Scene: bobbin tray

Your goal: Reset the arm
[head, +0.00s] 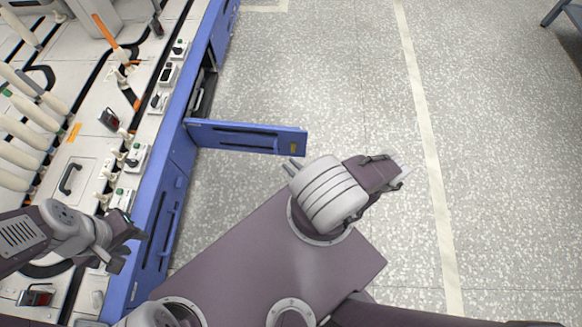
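My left gripper (126,250) is in the head view at the lower left. It hangs over the front edge of the machine, beside its blue side. Its two dark fingers look apart, and nothing shows between them. The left forearm comes in from the left edge, over the machine's top. I cannot make out a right gripper in this view; an arm link of mine runs along the bottom edge at the right.
A white machine top with a blue front (153,213) fills the left, with several bobbins (25,130) and small switch boxes. A blue door (245,137) stands open into the aisle.

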